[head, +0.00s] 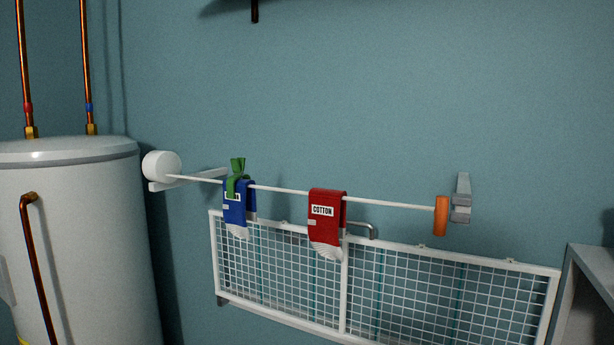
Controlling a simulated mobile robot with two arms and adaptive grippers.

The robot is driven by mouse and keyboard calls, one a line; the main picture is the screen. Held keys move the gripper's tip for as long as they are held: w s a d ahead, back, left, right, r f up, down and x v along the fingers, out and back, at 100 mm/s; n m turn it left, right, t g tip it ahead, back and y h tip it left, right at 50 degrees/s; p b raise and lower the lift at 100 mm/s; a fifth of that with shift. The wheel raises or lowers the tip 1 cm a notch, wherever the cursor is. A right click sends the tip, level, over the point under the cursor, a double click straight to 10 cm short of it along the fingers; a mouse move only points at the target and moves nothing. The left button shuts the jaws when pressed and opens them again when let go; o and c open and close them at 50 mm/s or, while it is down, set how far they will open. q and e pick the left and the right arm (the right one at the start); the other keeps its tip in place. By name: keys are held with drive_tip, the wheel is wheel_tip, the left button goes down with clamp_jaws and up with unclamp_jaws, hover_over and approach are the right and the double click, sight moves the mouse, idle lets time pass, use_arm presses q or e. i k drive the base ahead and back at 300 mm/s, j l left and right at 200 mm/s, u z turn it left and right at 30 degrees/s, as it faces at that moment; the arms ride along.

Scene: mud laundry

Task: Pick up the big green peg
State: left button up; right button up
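The big green peg (238,172) sits on the white clothes line (281,189), over the top of a blue sock (233,206). Its upper ends stick up above the line, and its lower part lies against the sock. A red sock (325,220) with a "COTTON" label hangs on the same line to the right, with no peg visible on it. Neither of my grippers shows in the head view.
The line runs from a round white reel (162,166) to an orange piece (441,216) at a grey wall bracket (462,199). A white wire rack (384,286) is below. A white tank (75,237) with copper pipes stands left, a grey cabinet (592,290) right.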

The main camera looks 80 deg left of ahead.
sight(237, 164)
drive_tip(key=u, duration=3.05)
drive_tip(key=z, duration=0.8)
drive_tip(key=k+j+z, duration=0.2)
drive_tip(key=z, duration=0.2)
drive_tip(key=k+j+z, duration=0.25)
drive_tip(key=z, duration=0.15)
drive_tip(key=k+j+z, duration=0.15)
drive_tip(key=z, duration=0.3)
drive_tip(key=k+j, duration=0.1)
drive_tip(key=k, duration=0.7)
drive_tip(key=u, duration=1.25)
